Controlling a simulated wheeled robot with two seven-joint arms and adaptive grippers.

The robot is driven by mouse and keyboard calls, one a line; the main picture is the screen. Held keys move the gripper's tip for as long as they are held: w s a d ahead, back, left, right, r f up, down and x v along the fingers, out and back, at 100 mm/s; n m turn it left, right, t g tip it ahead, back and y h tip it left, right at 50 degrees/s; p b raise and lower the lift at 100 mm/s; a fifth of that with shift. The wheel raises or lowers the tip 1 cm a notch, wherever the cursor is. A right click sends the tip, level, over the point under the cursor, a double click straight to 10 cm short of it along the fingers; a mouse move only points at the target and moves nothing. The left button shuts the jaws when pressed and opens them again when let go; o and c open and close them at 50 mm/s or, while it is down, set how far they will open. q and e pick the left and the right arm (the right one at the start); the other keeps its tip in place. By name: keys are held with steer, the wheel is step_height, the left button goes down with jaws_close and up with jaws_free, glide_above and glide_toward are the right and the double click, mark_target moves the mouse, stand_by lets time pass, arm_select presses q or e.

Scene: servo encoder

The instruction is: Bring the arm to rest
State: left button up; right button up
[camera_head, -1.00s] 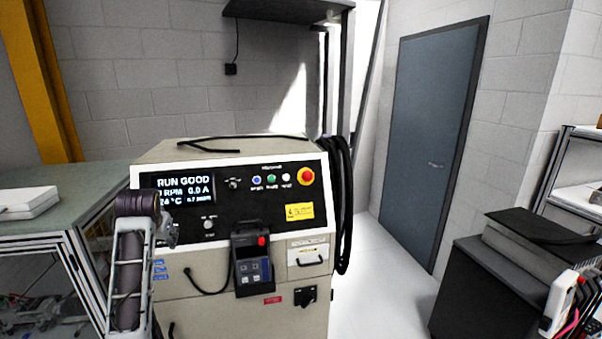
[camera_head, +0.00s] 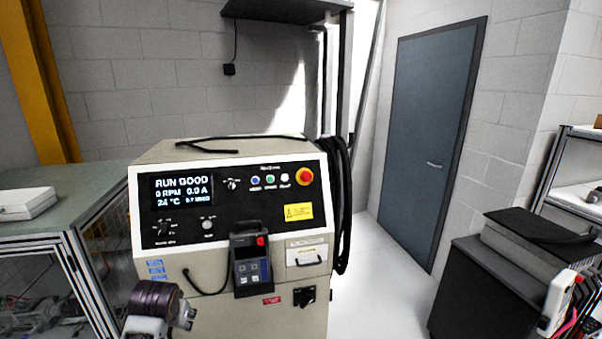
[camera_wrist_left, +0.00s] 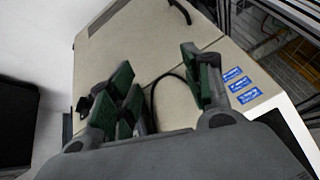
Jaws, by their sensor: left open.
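My left arm shows at the bottom left of the head view, with a dark wrist joint in front of the lower left of the test cabinet (camera_head: 205,310). In the left wrist view my left gripper (camera_wrist_left: 165,90) is open and empty, its green-padded fingers spread apart. Beyond them is the cabinet's beige front (camera_wrist_left: 145,45), with blue labels (camera_wrist_left: 240,85) at the right and a black cable. I cannot judge the gap between fingers and cabinet. My right gripper is not in view.
A handheld unit (camera_head: 251,265) hangs on the cabinet front, with a looping cable. A red stop button (camera_head: 305,177) sits on the panel. A framed workbench (camera_head: 85,215) stands left, a dark cart (camera_head: 480,295) right. Clear floor (camera_head: 375,270) lies between cabinet and cart.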

arm_select(q)
steer(key=s+d+f+g+h, duration=0.1)
steer(key=s+d+f, duration=0.25)
steer(key=s, duration=0.35)
steer(key=s+d+f+m+h, duration=0.1)
steer(key=s+d+f, duration=0.25)
steer(key=s, duration=0.45)
steer(key=s+d+f+g+h, duration=0.1)
steer(key=s+d+f, duration=0.25)
steer(key=s, duration=0.35)
steer(key=s+f+g+b, duration=0.2)
steer(key=s+f, duration=0.1)
steer(key=f, duration=3.2)
steer(key=s+a+f+b, duration=0.1)
steer(key=s+a+f, duration=0.1)
steer(key=s+f, duration=0.8)
steer(key=s+a+f+b, duration=0.1)
steer(key=s+f, duration=1)
steer(key=s, duration=0.1)
steer(key=shift+a+m+g+y, duration=0.3)
steer(key=shift+a+m+g, duration=0.1)
steer(key=shift+s, duration=0.15)
